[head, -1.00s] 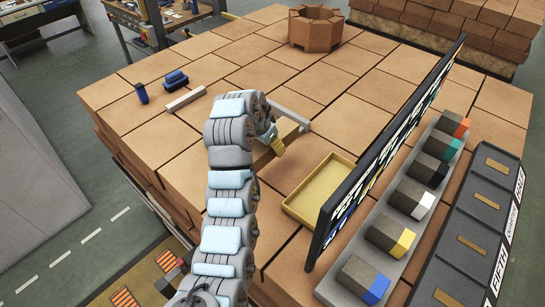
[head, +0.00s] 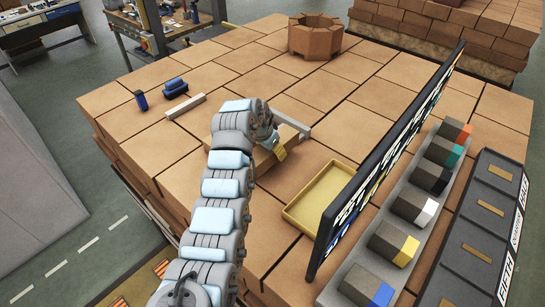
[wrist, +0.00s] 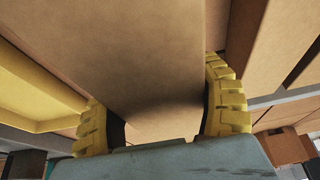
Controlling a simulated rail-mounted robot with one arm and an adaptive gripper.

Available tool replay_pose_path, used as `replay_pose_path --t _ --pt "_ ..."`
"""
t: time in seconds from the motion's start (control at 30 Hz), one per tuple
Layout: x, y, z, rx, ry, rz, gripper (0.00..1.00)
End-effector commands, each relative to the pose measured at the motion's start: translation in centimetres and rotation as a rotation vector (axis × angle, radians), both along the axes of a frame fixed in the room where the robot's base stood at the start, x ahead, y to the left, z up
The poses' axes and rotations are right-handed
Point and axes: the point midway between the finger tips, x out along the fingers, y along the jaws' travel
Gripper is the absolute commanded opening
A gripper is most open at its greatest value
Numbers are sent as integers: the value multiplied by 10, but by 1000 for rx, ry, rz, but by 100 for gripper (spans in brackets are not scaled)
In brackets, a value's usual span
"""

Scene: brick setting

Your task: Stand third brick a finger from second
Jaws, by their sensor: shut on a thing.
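My gripper (head: 277,150) has yellow ribbed fingers and is over the brick-paved top, left of the yellow tray. In the wrist view my gripper (wrist: 165,118) is shut on a plain tan brick (wrist: 150,55), with one finger on each side. In the head view the held brick (head: 294,133) is partly hidden by my wrist. I cannot tell whether its underside touches the surface. No other placed brick can be told clearly from the tan paving.
A shallow yellow tray (head: 320,200) stands right of my gripper, before a dark upright panel (head: 385,150). Behind that is a grey rack (head: 345,280) of coloured-end blocks.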

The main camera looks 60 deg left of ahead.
Motion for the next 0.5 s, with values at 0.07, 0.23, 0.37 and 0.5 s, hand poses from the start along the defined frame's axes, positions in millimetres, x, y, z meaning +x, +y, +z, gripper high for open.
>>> replay_pose_path --t 0.07,0.23,0.37,0.5 --pt "1 2 -2 -1 1 0 27" --pt "2 3 -6 -1 1 0 27" --pt "3 4 -7 0 0 0 27" --pt "4 7 -9 1 0 0 27"
